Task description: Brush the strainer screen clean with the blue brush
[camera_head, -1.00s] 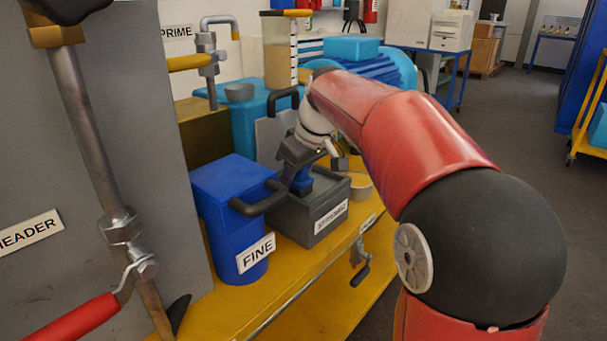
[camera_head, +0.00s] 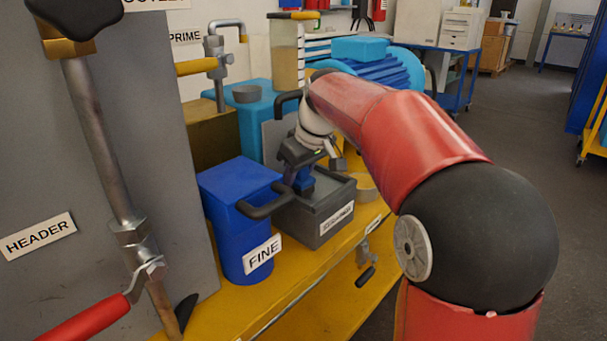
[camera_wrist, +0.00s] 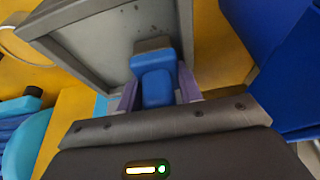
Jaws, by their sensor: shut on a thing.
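My gripper (camera_head: 302,168) is shut on the blue brush (camera_head: 304,181), at the grey box (camera_head: 312,226). In the wrist view, the gripper (camera_wrist: 158,90) has the blue brush handle (camera_wrist: 155,84) between its two fingers. A grey-brown block at the brush's far end (camera_wrist: 152,45) points into the grey box (camera_wrist: 63,62). A few dark specks show on the box's inner surface. I cannot tell whether the brush touches it. I cannot make out the strainer screen for certain in either view.
A blue FINE bin (camera_head: 240,232) with a black handle stands close left of the grey box. A grey HEADER panel (camera_head: 95,180) with a red-handled valve (camera_head: 90,322) is at the left. Blue machinery (camera_head: 375,65) stands behind.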

